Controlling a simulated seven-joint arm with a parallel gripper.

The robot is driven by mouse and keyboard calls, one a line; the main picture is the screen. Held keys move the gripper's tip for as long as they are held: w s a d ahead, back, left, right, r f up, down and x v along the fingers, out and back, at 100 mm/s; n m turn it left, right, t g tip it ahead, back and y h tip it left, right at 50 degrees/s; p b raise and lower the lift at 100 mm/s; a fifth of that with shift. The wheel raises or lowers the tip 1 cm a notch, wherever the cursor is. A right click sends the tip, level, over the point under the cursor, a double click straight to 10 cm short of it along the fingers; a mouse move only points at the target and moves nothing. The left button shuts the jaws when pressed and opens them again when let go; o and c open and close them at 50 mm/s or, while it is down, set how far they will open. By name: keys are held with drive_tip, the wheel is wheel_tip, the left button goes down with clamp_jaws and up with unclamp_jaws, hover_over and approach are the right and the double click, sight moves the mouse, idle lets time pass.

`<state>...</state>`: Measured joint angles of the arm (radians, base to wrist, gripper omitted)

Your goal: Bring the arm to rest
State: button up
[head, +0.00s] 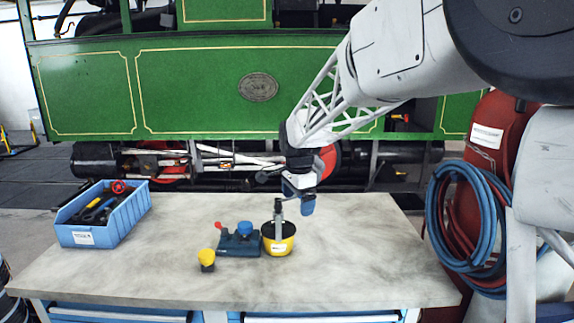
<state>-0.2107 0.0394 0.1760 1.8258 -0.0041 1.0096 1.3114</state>
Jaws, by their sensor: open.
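My arm reaches in from the upper right and ends over the workbench (160,270). My gripper (292,197) is open, above and slightly behind a yellow pot (279,248) with a dark inside. A grey upright piece (279,226) with a dark top stands in line with the pot's opening, just below my gripper. I cannot tell whether it touches the gripper. The fingertips are too small to make out clearly.
A dark blue-grey block with a blue knob (245,230) and a red knob sits left of the pot. A yellow-topped knob (207,257) stands nearby. A blue tool bin (104,232) is at the left. Hoses (440,222) hang at the right. The bench's right side is clear. A green tram (190,90) stands behind.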

drive_tip(key=s+d+f+n, duration=0.1)
drive_tip(key=s+d+n, duration=0.3)
drive_tip(key=s, duration=1)
drive_tip(key=s+d+n+t, duration=0.1)
drive_tip(key=s+d+n, duration=0.3)
drive_tip(key=s, duration=0.9)
drive_tip(key=s+d+f+n, duration=0.1)
drive_tip(key=s+d+n, duration=0.3)
drive_tip(key=s, duration=1)
drive_tip(key=d, duration=0.3)
drive_tip(key=shift+s+d+f+t, duration=0.3)
drive_tip(key=shift+s, duration=0.05)
